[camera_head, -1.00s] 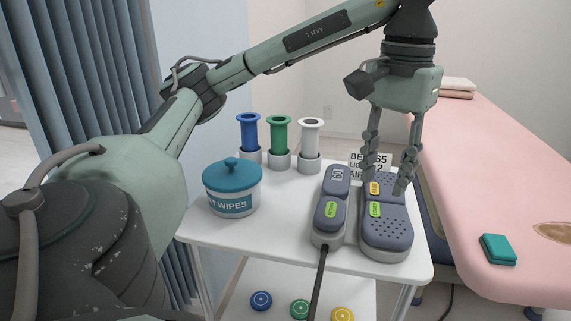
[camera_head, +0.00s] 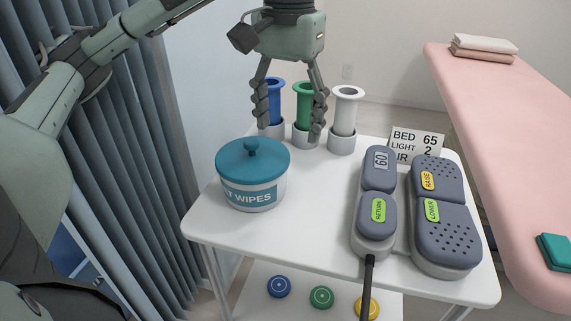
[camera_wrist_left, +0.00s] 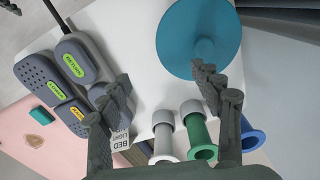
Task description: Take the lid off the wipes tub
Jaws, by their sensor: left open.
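The wipes tub (camera_head: 252,196) is white with a teal label and stands upright on the left part of the white trolley top. Its teal lid (camera_head: 232,163) with a round knob (camera_head: 251,147) sits on it. The lid also shows at the top of the left wrist view (camera_wrist_left: 181,40). My left gripper (camera_head: 289,133) is open and empty. In the head view it appears above and behind the tub, in front of the blue and green tubes, and does not touch the lid. My right gripper is in neither view.
Blue (camera_head: 275,92), green (camera_head: 303,95) and white (camera_head: 345,108) tubes stand in holders behind the tub. Grey control pads (camera_head: 445,235) and a small sign (camera_head: 416,142) occupy the right of the trolley (camera_head: 315,215). A pink bed (camera_head: 500,130) is at right, a curtain (camera_head: 120,150) at left.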

